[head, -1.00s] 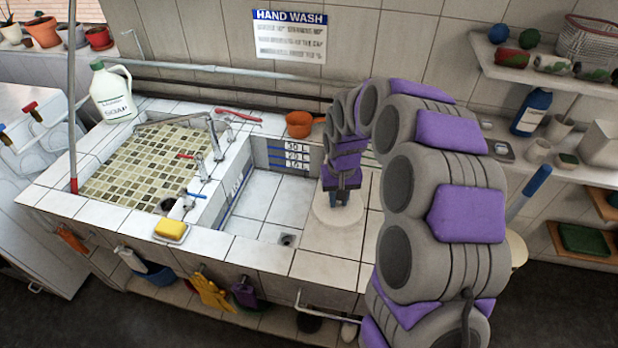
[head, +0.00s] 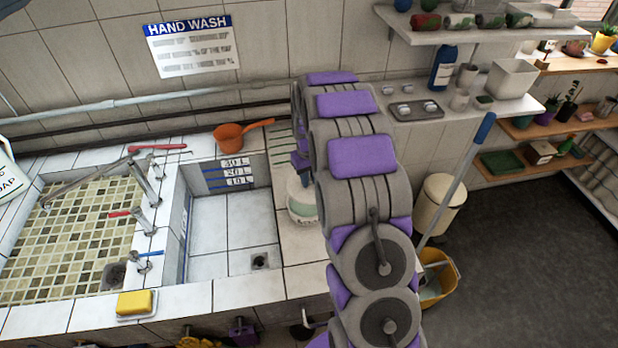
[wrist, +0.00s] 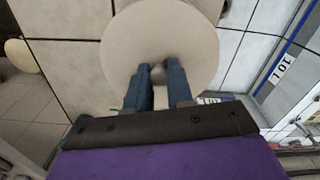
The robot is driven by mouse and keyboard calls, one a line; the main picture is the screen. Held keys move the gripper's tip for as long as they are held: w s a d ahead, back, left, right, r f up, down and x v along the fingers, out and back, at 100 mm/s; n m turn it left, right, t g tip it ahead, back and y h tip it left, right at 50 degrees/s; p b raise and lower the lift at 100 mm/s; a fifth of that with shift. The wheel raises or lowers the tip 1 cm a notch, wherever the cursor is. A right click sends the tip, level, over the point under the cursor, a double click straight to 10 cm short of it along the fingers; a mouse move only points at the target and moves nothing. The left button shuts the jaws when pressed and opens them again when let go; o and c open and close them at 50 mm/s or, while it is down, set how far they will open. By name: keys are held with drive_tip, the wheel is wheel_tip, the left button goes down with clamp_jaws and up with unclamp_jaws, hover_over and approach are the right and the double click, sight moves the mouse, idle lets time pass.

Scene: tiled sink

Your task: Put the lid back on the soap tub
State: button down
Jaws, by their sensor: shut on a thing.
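My gripper (wrist: 159,67) is shut on the lid (wrist: 135,32), a round cream disc, with both blue fingers closed at its middle. In the head view, my gripper is mostly hidden behind my arm. A pale edge of the lid (head: 295,186) shows beside the arm. The soap tub (head: 302,210), whitish with a pale green part, stands on the tiled counter right of the sink basin, partly behind my arm. The lid appears close above the tub. I cannot tell whether they touch.
The sink basin (head: 215,238) lies left of the tub. An orange dipper (head: 232,136) rests on the back ledge and a yellow sponge (head: 134,303) at the front. A shelf (head: 470,110) with bottles and cups is at the right. A yellow mop bucket (head: 437,278) stands on the floor.

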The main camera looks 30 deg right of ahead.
drive_tip(key=shift+a+f, duration=0.35)
drive_tip(key=shift+a, duration=0.45)
drive_tip(key=shift+a+f+b, duration=0.15)
drive_tip(key=shift+f+b, duration=0.15)
drive_tip(key=shift+b, duration=0.05)
drive_tip(key=shift+f, duration=0.3)
drive_tip(key=f, duration=0.1)
drive_tip(key=d+f, duration=0.1)
drive_tip(key=f+b, duration=0.1)
drive_tip(key=shift+d+f, duration=0.1)
drive_tip(key=shift+d, duration=0.2)
drive_tip(key=shift+f, duration=0.3)
drive_tip(key=shift+a+f, duration=0.15)
drive_tip(key=shift+a, duration=0.5)
drive_tip(key=shift+d+f, duration=0.1)
drive_tip(key=shift+d, duration=0.45)
drive_tip(key=shift+a, duration=0.1)
